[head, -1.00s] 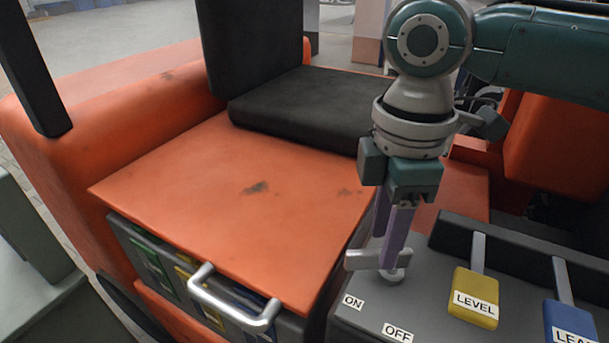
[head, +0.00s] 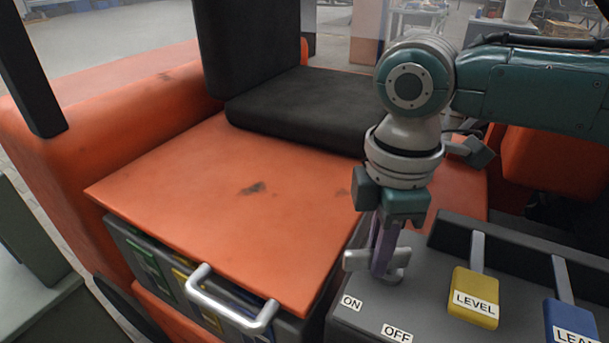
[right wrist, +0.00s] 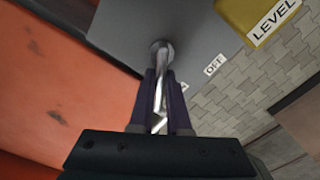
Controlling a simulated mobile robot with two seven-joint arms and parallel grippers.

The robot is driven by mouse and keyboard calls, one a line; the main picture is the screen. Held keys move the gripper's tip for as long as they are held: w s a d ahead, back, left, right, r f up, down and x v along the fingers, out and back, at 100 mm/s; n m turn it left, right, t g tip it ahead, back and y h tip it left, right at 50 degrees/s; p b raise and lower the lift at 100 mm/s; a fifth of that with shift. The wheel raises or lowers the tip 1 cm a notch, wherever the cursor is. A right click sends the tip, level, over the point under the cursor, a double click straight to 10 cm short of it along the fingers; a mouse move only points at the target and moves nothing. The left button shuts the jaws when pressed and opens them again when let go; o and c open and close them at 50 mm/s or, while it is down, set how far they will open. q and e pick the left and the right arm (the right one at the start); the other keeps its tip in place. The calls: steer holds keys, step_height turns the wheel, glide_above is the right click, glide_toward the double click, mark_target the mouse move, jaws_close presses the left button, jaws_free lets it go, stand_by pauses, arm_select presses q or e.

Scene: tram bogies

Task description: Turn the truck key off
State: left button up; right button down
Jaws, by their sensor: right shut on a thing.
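The truck key (head: 359,260) is a silver bar-shaped handle on a short round stem, set on the grey control panel (head: 365,322). My right gripper (head: 382,268) comes down from above and is shut on the key, with its purple fingers across the bar. The bar shows on both sides of the fingers in the head view, nearer the ON label (head: 351,303) than the OFF label (head: 397,333). In the right wrist view the key (right wrist: 161,85) lies between the two fingers, its rear part partly hidden. My left gripper is not in view.
A yellow LEVEL lever (head: 474,298) and a blue lever (head: 572,325) stand right of the key on the panel. An orange cover with a silver handle (head: 232,312) lies to the left. A black seat (head: 310,110) is behind.

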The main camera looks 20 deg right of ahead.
stand_by(0.6)
steer(key=shift+s+r+n+p, duration=0.15)
steer(key=shift+s+n+p, duration=0.1)
steer(key=shift+n+p, duration=0.8)
steer(key=n, duration=0.1)
steer(key=n+p, duration=0.1)
steer(key=n, duration=0.1)
steer(key=shift+s, duration=0.3)
steer(key=n, duration=0.1)
steer(key=n+p, duration=0.1)
steer(key=n, duration=0.1)
steer(key=shift+s+n, duration=0.25)
steer(key=shift+s, duration=0.05)
steer(key=shift+s+d+n, duration=0.1)
steer(key=shift+s+n, duration=0.05)
steer(key=shift+n, duration=0.65)
steer(key=shift+s+d+n, duration=0.1)
steer(key=shift+n, duration=0.7)
steer(key=c, duration=0.9)
jaws_free()
